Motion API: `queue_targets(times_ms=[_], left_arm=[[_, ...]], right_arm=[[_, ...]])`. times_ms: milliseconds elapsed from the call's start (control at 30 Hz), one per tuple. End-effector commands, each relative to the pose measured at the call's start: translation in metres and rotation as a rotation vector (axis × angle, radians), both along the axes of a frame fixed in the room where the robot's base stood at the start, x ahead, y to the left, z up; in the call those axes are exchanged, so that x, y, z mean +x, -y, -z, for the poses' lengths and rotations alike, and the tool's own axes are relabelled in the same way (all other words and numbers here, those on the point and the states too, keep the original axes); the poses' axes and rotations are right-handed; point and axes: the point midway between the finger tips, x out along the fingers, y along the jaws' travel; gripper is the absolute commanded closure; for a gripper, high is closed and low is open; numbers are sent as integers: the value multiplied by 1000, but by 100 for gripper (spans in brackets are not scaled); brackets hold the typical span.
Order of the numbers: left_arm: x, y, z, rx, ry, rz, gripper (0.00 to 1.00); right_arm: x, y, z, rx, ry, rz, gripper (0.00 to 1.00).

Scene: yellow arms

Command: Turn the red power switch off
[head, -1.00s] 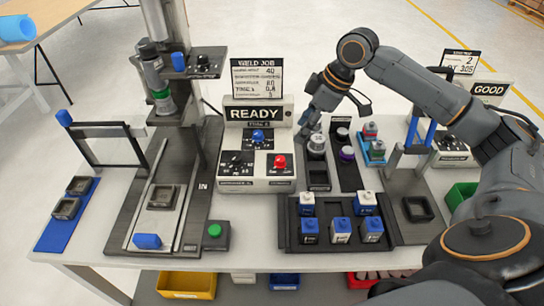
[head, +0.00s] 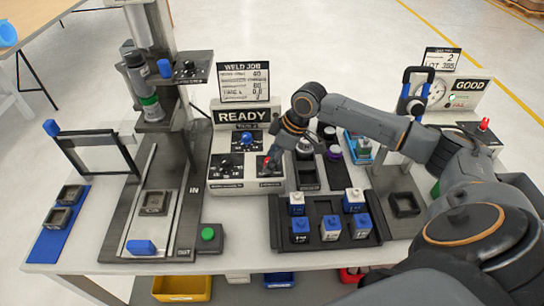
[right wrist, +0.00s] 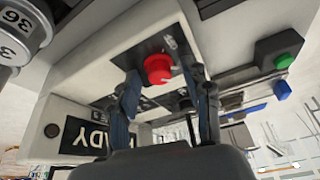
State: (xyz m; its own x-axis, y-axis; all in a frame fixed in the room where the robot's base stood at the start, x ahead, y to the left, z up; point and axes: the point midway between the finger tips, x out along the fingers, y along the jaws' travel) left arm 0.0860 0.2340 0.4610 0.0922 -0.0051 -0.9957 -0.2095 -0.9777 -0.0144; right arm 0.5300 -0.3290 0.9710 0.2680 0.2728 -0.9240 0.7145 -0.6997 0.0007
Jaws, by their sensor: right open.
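The red power switch (right wrist: 158,68) is a round red knob on a dark plate of the white READY control box (head: 226,185). In the head view the switch (head: 267,163) is partly hidden by my right gripper (head: 276,158). My right gripper is open and empty. In the right wrist view its two fingertips (right wrist: 165,80) are apart, with the red switch seen between and just beyond them. I cannot tell whether a finger touches it. My left gripper is not in view.
A blue knob (head: 247,138) and a black dial (head: 226,166) share the box. A green button (head: 208,235) stands in front. A black tray (head: 333,240) with several blue-and-white blocks lies to the right. Dark canisters (head: 330,133) stand close behind the right gripper.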

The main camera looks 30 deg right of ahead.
Motion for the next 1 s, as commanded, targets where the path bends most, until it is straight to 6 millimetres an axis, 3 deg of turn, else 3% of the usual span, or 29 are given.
queue_targets(times_ms=[67,200,300,667,1000], left_arm=[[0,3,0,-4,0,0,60],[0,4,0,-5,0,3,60],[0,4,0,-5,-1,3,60],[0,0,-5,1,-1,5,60],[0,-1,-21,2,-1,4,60]], right_arm=[[0,0,0,0,0,0,56],[0,0,0,0,0,0,84],[0,0,0,0,0,0,100],[0,0,-2,0,0,-46,100],[3,1,-3,3,-1,-278,100]])
